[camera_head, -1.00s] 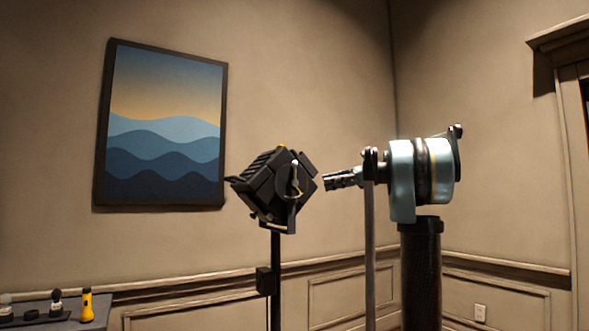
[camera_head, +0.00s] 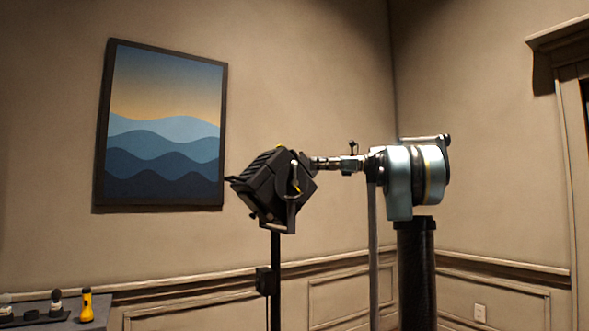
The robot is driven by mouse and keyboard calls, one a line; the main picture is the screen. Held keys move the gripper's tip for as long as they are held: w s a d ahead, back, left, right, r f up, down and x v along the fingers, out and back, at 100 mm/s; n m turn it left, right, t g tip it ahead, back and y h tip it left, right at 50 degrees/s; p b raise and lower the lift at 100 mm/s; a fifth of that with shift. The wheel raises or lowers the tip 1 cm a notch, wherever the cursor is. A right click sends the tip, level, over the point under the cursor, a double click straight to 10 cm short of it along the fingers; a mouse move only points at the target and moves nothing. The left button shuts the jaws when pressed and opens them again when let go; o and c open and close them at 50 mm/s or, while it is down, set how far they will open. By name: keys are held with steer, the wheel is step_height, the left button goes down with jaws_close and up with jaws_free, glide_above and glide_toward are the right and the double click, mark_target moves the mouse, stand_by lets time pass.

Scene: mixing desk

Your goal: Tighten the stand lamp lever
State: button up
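The stand lamp (camera_head: 272,188) is a black box-shaped head on a thin dark stand (camera_head: 275,265), left of centre. A lever (camera_head: 295,178), pale at its upper end, stands on the side of the lamp facing me, by the yoke. My gripper (camera_head: 318,163) reaches in from the right. Its tip is at the lamp's upper right edge and looks partly behind the lamp head. I cannot tell whether it touches the lamp or whether its fingers are open or shut.
A yellow flashlight (camera_head: 87,305) and small dark items stand on a grey desk (camera_head: 32,308) at the lower left. A framed wave picture (camera_head: 163,130) hangs on the wall behind.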

mark_target(294, 164)
steer(key=a, duration=0.9)
jaws_close()
